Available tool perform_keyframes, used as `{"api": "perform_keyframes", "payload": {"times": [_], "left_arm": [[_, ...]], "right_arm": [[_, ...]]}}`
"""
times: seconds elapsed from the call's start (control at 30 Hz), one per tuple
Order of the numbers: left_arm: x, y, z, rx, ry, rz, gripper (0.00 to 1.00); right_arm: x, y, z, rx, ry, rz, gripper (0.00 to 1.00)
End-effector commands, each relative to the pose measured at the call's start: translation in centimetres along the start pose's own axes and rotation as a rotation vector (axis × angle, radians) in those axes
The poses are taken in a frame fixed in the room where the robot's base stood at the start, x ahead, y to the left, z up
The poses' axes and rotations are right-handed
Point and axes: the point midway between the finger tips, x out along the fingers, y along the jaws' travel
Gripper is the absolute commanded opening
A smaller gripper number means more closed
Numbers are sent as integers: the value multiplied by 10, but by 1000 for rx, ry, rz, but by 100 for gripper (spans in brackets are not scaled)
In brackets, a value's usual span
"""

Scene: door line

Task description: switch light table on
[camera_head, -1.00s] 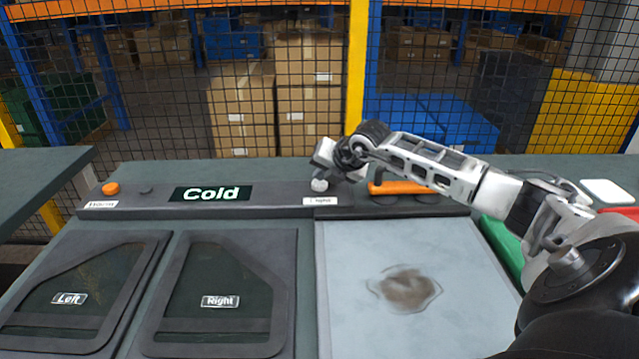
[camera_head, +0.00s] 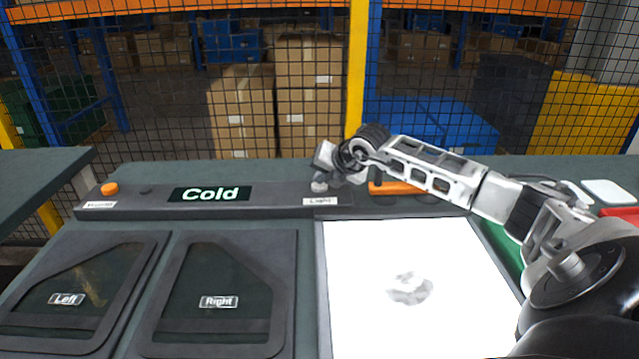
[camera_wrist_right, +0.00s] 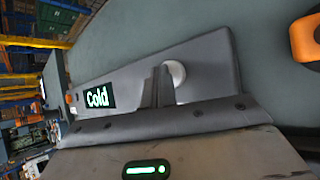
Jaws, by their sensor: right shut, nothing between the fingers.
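The light table (camera_head: 365,265) lies at the front right in the head view. Its panel glows bright white, with a grey smudge-like patch on it. A panel strip behind it carries a "Light" label (camera_head: 320,201). A round pale button (camera_wrist_right: 176,74) shows on that strip in the right wrist view. My right gripper (camera_head: 320,186) is over the strip just behind the label, with its fingers (camera_wrist_right: 160,88) shut and empty right beside the button. I cannot tell whether they touch it. My left gripper is not in view.
The strip also has a lit "Cold" display (camera_head: 210,194) and an orange button (camera_head: 109,189). Two dark panels marked Left (camera_head: 66,299) and Right (camera_head: 218,302) lie at the left. An orange handle (camera_head: 397,188) is behind my right arm. A mesh fence stands behind.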

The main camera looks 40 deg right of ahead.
Motion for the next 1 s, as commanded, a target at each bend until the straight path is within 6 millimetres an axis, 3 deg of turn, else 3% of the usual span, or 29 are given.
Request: {"api": "perform_keyframes", "payload": {"times": [1.0], "left_arm": [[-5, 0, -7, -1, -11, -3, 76]], "right_arm": [[-22, 16, 16, 0, 0, 0, 0]]}}
